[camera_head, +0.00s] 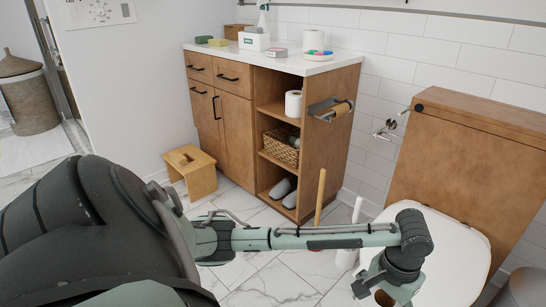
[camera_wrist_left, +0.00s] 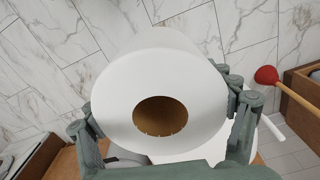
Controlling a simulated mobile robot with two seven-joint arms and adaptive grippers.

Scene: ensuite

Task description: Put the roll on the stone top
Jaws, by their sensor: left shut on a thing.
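A white paper roll (camera_wrist_left: 150,75) with a brown core fills the middle of the left wrist view. My left gripper (camera_wrist_left: 165,110) is shut on it, with fingers on both sides. In the head view the left gripper (camera_head: 385,287) is low at the bottom edge, in front of the toilet; the held roll is mostly out of frame there. The white stone top (camera_head: 345,62) lies on the wooden cabinet at the back, well above and beyond the gripper. Another white roll (camera_head: 293,104) stands on the cabinet's upper open shelf. My right gripper is not in view.
On the stone top are a white caddy (camera_head: 254,42), a pink box (camera_head: 281,52), a tray of coloured things (camera_head: 318,56), another roll (camera_head: 314,39) and sponges (camera_head: 210,41). A holder (camera_head: 330,110) juts from the cabinet side. The plunger (camera_head: 320,195) and toilet (camera_head: 460,240) stand nearby.

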